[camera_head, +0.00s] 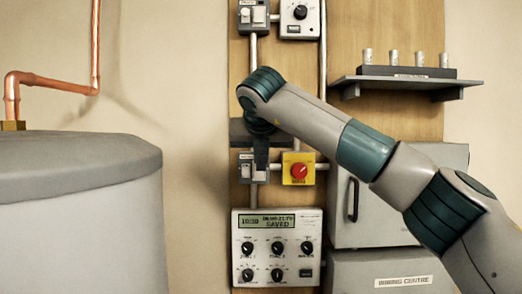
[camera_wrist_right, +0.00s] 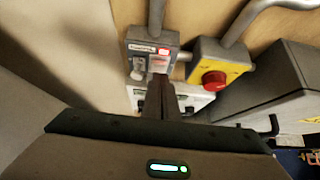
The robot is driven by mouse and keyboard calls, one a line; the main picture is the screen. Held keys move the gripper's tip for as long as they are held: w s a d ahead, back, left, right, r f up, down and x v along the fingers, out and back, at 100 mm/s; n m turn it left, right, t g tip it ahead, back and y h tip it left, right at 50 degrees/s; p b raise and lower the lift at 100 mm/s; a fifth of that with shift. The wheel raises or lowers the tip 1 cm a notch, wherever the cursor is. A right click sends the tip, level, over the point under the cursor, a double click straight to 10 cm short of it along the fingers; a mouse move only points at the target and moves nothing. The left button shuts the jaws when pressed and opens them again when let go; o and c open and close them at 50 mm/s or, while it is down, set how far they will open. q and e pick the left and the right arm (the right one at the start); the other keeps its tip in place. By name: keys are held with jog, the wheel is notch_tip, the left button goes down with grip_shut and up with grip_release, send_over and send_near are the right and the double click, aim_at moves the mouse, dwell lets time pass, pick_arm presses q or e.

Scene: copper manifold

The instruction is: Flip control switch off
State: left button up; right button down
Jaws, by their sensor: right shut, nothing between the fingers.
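My right gripper (camera_head: 261,163) reaches in from the right and points down in front of a small grey switch box (camera_head: 243,171), hiding part of it. In the right wrist view its fingers (camera_wrist_right: 160,80) are shut and empty, with the tips at the lower part of the switch box (camera_wrist_right: 139,48). A red light (camera_wrist_right: 163,50) shows on the box, with a pale switch part beside and below it. Whether the fingertips touch the switch cannot be told. Another similar switch box (camera_head: 252,14) is at the top of the board. My left gripper is out of view.
A yellow box with a red button (camera_head: 299,171) is close right of the switch box. Below is a control panel (camera_head: 277,225) with knobs and a display. A grey tank (camera_head: 80,200) stands left; a shelf (camera_head: 400,82) and grey cabinets (camera_head: 372,205) are right.

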jog(key=shift+w+r+p, duration=0.1)
jog(key=shift+w+p, duration=0.25)
jog(key=shift+w, duration=0.35)
jog(key=shift+w+a+r, duration=0.1)
jog(key=shift+w+r, duration=0.15)
jog(key=shift+w, duration=0.3)
jog(key=shift+r, duration=0.15)
jog(key=shift+r+p, duration=0.55)
jog(key=shift+r, duration=0.15)
